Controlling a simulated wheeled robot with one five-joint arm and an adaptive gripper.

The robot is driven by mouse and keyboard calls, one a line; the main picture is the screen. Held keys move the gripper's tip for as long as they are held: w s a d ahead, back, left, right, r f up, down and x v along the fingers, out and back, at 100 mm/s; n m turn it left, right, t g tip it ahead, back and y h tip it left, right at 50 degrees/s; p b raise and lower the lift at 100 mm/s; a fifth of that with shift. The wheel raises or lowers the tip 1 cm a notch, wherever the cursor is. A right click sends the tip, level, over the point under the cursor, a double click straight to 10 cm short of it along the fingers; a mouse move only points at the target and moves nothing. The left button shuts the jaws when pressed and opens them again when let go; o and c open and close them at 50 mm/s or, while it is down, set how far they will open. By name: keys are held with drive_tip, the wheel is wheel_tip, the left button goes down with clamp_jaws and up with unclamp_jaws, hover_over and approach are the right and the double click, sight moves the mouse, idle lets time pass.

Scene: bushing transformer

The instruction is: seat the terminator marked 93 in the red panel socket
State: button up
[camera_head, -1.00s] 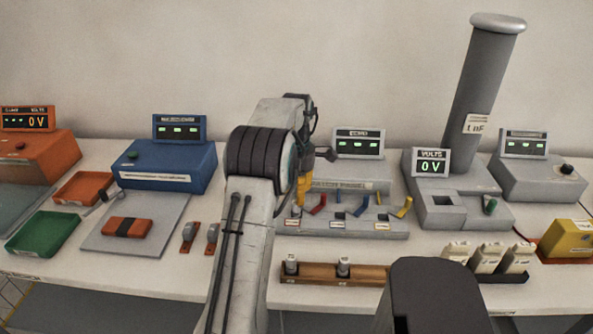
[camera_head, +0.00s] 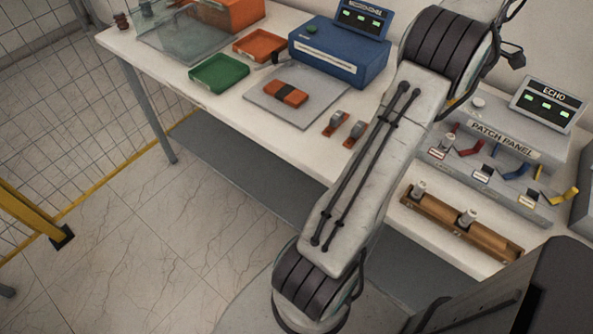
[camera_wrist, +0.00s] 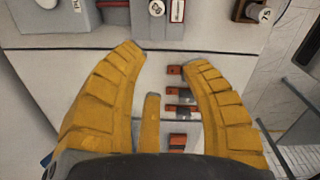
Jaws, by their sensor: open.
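My gripper (camera_wrist: 166,58) is open and empty above the bench, its yellow fingers spread wide in the wrist view. It is out of frame in the head view. The grey patch panel (camera_head: 505,140) has red, blue and yellow levers. A red lever (camera_head: 468,150) is on its left part; the red socket itself is not clear. A round pale cap (camera_wrist: 157,8) with an unclear mark shows on the panel edge, beside a label card. The wooden rack (camera_head: 440,218) holds two grey terminators, one left (camera_head: 418,190) and one right (camera_head: 467,219). A terminator marked 75 (camera_wrist: 265,15) shows in the wrist view; I cannot read 93.
A grey mat (camera_head: 285,112) with an orange block, a green tray (camera_head: 219,73), an orange tray (camera_head: 259,44) and a blue box (camera_head: 340,55) stand further left. Open floor lies in front.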

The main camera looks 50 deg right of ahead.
drive_tip(key=w+a+r, duration=0.2)
drive_tip(key=w+a, duration=0.3)
drive_tip(key=w, duration=0.3)
drive_tip(key=w+a+r, duration=0.2)
drive_tip(key=w+a, duration=0.3)
drive_tip(key=w, duration=0.2)
drive_tip(key=w+a+r+m+t+h, duration=0.1)
drive_tip(key=w+a, duration=0.3)
drive_tip(key=a, duration=0.3)
drive_tip(key=w+a+r+m+t, duration=0.1)
drive_tip(key=w+a, duration=0.3)
drive_tip(key=a, duration=0.3)
drive_tip(key=a+f, duration=0.2)
drive_tip(key=a, duration=1.2)
drive_tip(key=s+a+f+m+t, duration=0.1)
drive_tip(key=s+a+f, duration=0.1)
drive_tip(key=a, duration=0.4)
drive_tip(key=s+a+f+m+t+y, duration=0.1)
drive_tip(key=s+a+f, duration=0.2)
drive_tip(key=s+a, duration=0.2)
drive_tip(key=shift+a, duration=0.4)
drive_tip(key=shift+d, duration=0.1)
